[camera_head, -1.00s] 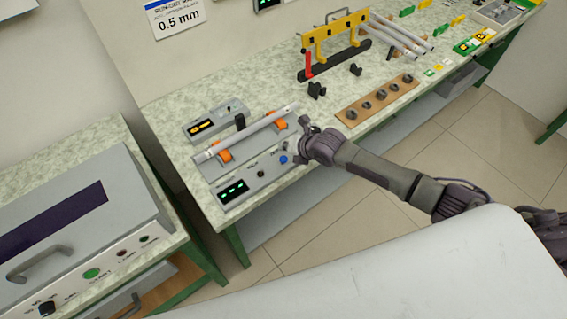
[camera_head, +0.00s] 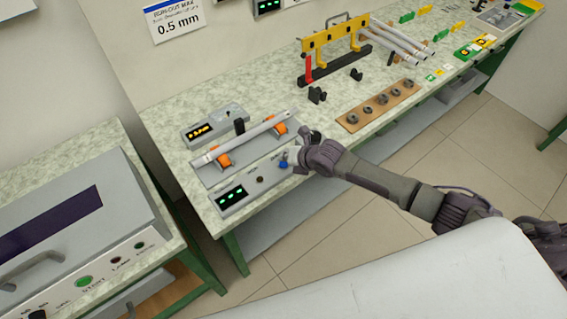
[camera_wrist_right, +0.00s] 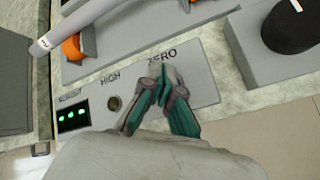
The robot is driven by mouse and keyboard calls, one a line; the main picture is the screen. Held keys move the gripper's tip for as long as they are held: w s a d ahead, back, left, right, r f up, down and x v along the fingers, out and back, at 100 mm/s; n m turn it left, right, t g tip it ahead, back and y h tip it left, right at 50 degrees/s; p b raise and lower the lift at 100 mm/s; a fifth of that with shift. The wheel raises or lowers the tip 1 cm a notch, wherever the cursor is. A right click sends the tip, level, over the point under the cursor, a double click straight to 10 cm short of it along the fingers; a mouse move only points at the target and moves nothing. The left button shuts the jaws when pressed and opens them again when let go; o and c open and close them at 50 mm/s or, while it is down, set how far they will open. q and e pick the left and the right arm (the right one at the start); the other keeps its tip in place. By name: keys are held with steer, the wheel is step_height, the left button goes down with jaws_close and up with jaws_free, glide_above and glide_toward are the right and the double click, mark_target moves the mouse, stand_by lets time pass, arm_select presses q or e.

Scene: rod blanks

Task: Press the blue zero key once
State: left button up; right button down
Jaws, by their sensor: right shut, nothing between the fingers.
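The blue zero key (camera_head: 283,163) is at the right end of the grey run-out panel (camera_head: 238,203), which stands at the bench's front edge. My right gripper (camera_head: 299,164) is shut and empty, just right of the key in the head view. In the right wrist view its closed fingertips (camera_wrist_right: 164,76) lie over the panel just below the ZERO label (camera_wrist_right: 162,54). They hide the key there, so I cannot tell whether they touch it. My left gripper is in neither view.
A metal rod (camera_head: 240,140) lies on orange rollers (camera_head: 223,160) behind the panel. A small grey box with an amber display (camera_head: 200,131) stands behind it. A wooden strip with several dark rings (camera_head: 381,100) is farther right. A grey machine (camera_head: 60,245) fills the left.

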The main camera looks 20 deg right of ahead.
mark_target(285, 165)
stand_by(0.7)
steer(key=shift+f+b, duration=0.35)
steer(key=shift+f, duration=0.1)
steer(key=shift+f+b, duration=0.35)
steer(key=shift+f, duration=0.05)
stand_by(0.4)
steer(key=shift+r, duration=0.1)
steer(key=shift+r+p, duration=0.7)
steer(key=shift+r, duration=0.05)
step_height(285, 165, up, 5)
steer(key=p, duration=0.4)
stand_by(0.3)
